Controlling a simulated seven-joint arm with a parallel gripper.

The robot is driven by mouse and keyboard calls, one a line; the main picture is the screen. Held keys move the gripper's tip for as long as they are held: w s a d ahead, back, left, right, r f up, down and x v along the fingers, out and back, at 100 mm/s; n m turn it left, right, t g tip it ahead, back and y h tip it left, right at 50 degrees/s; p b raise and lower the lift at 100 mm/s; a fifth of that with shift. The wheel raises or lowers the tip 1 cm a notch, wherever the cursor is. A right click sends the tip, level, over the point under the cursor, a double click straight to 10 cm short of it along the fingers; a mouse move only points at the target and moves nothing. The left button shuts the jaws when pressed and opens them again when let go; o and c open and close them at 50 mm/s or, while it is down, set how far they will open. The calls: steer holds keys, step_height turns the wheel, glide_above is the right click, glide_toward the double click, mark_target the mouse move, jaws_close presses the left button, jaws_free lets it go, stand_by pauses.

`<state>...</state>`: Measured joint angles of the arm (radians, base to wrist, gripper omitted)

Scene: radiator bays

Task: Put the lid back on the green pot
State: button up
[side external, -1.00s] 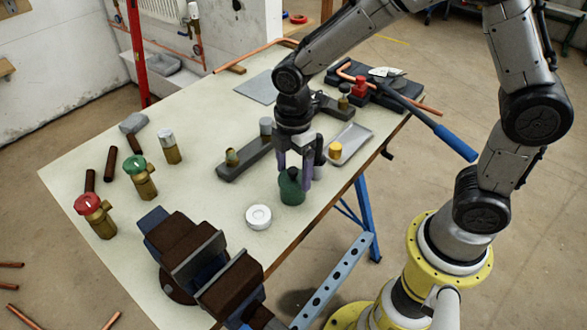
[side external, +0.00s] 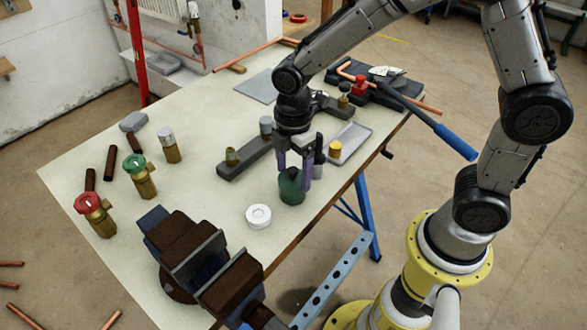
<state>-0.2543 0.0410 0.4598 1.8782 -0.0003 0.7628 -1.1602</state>
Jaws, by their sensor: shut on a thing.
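The green pot (side external: 292,194) stands upright near the right edge of the bench. My gripper (side external: 294,174) points down over it, with one finger on each side of the pot's top. A dark green piece that looks like the lid (side external: 290,174) sits between the fingertips, and the fingers are shut on it. It is at the mouth of the pot; I cannot tell whether it is fully seated, as the fingers partly hide the joint.
A white ring-shaped item (side external: 258,216) lies left of the pot, with a vise (side external: 205,265) in front. A dark bar holding brass parts (side external: 243,158) lies behind to the left. A grey tray (side external: 352,142) lies behind to the right. Brass valves (side external: 140,178) stand on the left.

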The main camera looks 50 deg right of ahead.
stand_by(0.3)
steer(key=o, duration=1.2)
steer(key=shift+c, duration=0.2)
steer(key=shift+r, duration=0.1)
steer(key=shift+r, duration=3.4)
steer(key=shift+c, duration=0.3)
jaws_close()
steer(key=shift+f, duration=0.65)
